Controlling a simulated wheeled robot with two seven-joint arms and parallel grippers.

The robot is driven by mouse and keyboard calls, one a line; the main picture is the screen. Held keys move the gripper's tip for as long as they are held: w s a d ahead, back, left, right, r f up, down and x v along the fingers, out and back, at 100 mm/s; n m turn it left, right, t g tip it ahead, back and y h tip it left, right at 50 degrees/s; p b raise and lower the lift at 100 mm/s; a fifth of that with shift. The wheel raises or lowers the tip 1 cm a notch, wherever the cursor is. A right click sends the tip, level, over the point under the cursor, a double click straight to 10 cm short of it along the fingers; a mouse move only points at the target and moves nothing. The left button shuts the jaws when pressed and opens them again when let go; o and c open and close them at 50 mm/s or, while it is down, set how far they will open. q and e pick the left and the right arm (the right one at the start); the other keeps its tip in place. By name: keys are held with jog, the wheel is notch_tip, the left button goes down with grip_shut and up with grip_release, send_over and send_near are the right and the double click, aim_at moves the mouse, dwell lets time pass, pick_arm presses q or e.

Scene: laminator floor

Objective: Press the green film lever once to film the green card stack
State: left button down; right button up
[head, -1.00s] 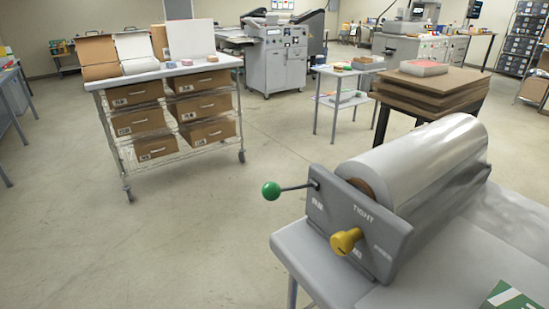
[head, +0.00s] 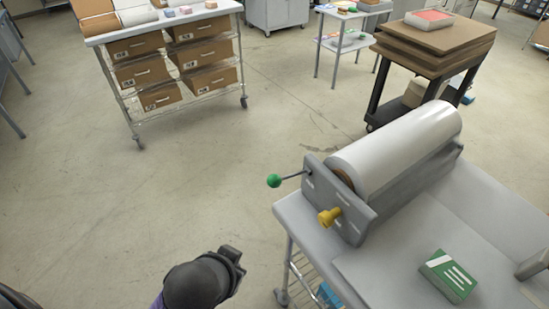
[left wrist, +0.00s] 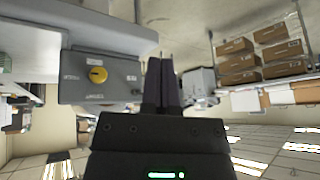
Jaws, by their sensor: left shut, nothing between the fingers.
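The green film lever (head: 274,181) is a green ball on a thin dark rod, sticking out left from the grey end plate of the film roller (head: 400,150). A yellow knob (head: 329,216) is on the same plate; it also shows in the left wrist view (left wrist: 97,74). The green card stack (head: 448,275), with white stripes on top, lies on the table in front of the roller. My left gripper (head: 232,256) is below and left of the green ball, apart from it, beside the table. Its fingers (left wrist: 160,82) are shut and empty. The green ball is not clear in the left wrist view.
The grey table (head: 385,270) has its left edge near my left gripper. A grey object (head: 533,263) is cut off at the right edge. A wire cart with drawers (head: 175,65) and a dark-legged stand of boards (head: 435,45) are farther back. The floor between is clear.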

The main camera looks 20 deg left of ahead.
pick_arm(q)
jog(key=w+d+r+m+t+h, duration=0.1)
jog(key=w+d+r+m+t, duration=0.15)
jog(key=w+r+t, duration=0.55)
jog(key=w+d+r+m+t+h, duration=0.1)
jog(key=w+d+r+m+t, duration=0.15)
jog(key=w+r+t, duration=0.45)
jog(key=d+r+m+g+h, duration=0.5)
jog(key=d+m+h, duration=0.2)
jog(key=m+h, duration=0.3)
jog(key=d+r+m+g+h, duration=0.45)
jog(key=d+m+h, duration=0.2)
jog(key=m, duration=0.45)
notch_tip(320, 180, down, 8)
jog(key=w+a+m+g+y, duration=0.1)
jog(key=w+m+g+y, duration=0.1)
jog(key=m+g+y, duration=0.4)
jog(key=w+a+f+y, duration=0.1)
jog(key=w+a+y, duration=0.2)
jog(key=a+y, duration=0.2)
jog(key=w+a+f+n+y, duration=0.1)
jog(key=w+a+y, duration=0.2)
jog(key=a, duration=0.6)
jog(key=shift+a+f+y, duration=0.25)
jog(key=shift+y, duration=0.6)
